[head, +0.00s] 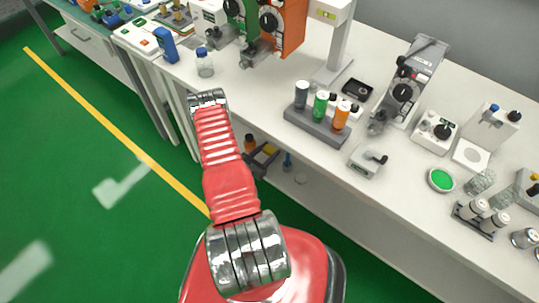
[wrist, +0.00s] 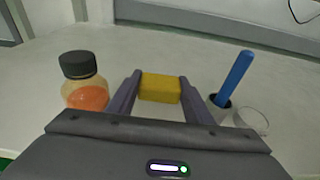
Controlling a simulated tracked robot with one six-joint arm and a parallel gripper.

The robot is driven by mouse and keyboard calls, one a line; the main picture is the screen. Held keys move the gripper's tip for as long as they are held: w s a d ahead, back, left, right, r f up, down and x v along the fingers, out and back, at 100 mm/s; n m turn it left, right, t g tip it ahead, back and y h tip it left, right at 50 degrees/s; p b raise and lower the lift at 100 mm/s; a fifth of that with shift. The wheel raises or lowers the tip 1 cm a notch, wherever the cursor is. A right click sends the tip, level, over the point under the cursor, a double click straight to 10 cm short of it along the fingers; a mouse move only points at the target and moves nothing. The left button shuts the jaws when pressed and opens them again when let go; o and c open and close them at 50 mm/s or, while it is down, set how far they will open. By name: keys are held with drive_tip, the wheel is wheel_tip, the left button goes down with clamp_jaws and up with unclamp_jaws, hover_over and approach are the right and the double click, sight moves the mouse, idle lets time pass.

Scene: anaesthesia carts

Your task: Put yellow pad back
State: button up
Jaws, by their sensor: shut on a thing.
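The yellow pad (wrist: 160,88) is a small block between the two fingers of my gripper (wrist: 159,84) in the wrist view. The fingers are shut on its left and right sides. I cannot tell whether the pad touches the pale surface below it or is held just above. In the head view my gripper (head: 264,157) is low beside the bench's front edge, at the level of the lower shelf.
In the wrist view a black-lidded jar with orange contents (wrist: 84,90) stands close left. A blue stick (wrist: 235,74) in a dark cup (wrist: 219,106) and a clear round dish (wrist: 251,121) stand close right. The surface behind the pad is clear. The white bench top (head: 330,150) overhangs the shelf.

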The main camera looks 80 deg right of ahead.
sight(269, 156)
drive_tip(key=shift+f, duration=2.05)
drive_tip(key=o, duration=1.2)
drive_tip(key=shift+f, duration=0.1)
drive_tip(key=v, duration=1.2)
drive_tip(key=shift+w, duration=0.1)
